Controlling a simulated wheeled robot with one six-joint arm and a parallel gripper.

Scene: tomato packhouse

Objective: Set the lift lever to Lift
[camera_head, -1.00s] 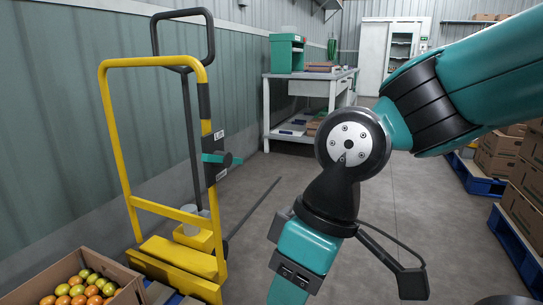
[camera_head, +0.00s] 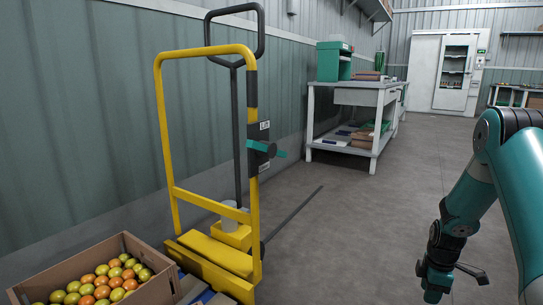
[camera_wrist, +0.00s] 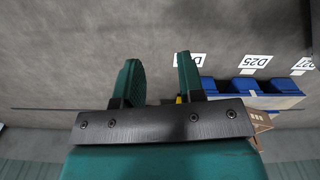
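A yellow lift truck (camera_head: 208,195) with a dark handle frame stands by the left wall. On its right post is a dark control box with a teal lever (camera_head: 262,147). The lever lies roughly crosswise, tipping slightly down to the right. A white label (camera_head: 264,126) sits above it, seeming to read Lift, and a smaller label (camera_head: 264,167) sits below. My gripper (camera_head: 436,290) is at the lower right, well away from the lever. In the wrist view my gripper (camera_wrist: 160,60) has its two green fingers apart with nothing between them.
A cardboard box of tomatoes (camera_head: 140,291) sits at the front left by the truck. A workbench (camera_head: 345,90) with a green bin stands behind to the right. The floor (camera_head: 350,220) between truck and arm is clear. Blue crates (camera_wrist: 240,90) show in the wrist view.

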